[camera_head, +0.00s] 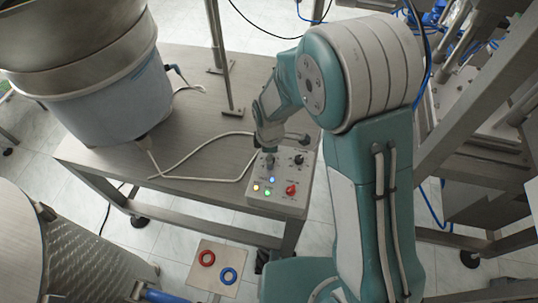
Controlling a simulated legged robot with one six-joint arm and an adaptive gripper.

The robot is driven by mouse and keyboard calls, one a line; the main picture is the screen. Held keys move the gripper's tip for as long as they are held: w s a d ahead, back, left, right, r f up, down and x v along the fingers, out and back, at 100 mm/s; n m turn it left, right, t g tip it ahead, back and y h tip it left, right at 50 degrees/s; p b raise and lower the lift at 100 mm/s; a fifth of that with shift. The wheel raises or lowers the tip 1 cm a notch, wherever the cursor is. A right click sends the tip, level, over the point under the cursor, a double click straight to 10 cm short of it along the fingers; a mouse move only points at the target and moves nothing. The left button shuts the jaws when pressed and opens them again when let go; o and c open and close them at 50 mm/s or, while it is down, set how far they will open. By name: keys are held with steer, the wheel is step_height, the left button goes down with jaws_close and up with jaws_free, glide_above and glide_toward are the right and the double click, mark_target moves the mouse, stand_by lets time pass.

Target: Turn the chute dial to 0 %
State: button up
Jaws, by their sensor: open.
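A grey control box (278,205) sits at the front right corner of the metal table. A black knob (298,159) is on its upper right, and a red knob (291,190) is on its lower right. Small lit lamps (263,187) show at its lower left. The labels are too small to read, so I cannot tell which knob is the chute dial or its setting. My gripper (272,147) is open above the box's upper left edge. It hides part of that area, and I cannot tell whether it touches anything there.
A large metal bowl feeder (108,105) stands on the table (195,125) to the left. A pale cable (205,178) loops towards the box. A thin metal post (225,75) rises behind. Metal framework (470,130) stands at right. A plate with red and blue rings (217,270) is below.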

step_height(320, 180, up, 12)
steer(key=shift+f, duration=0.25)
steer(key=shift+w+a, duration=0.1)
stand_by(0.4)
steer(key=s+d+r+m+t, duration=0.3)
steer(key=s+d+r+m, duration=0.2)
steer(key=d+r+m, duration=0.45)
steer(key=s+d+r+m+t, duration=0.2)
steer(key=s+d+r+m, duration=0.5)
steer(key=s+d+m, duration=0.2)
steer(key=shift+s+d+t, duration=0.3)
steer(key=shift+s+d, duration=0.45)
steer(key=shift+s, duration=0.45)
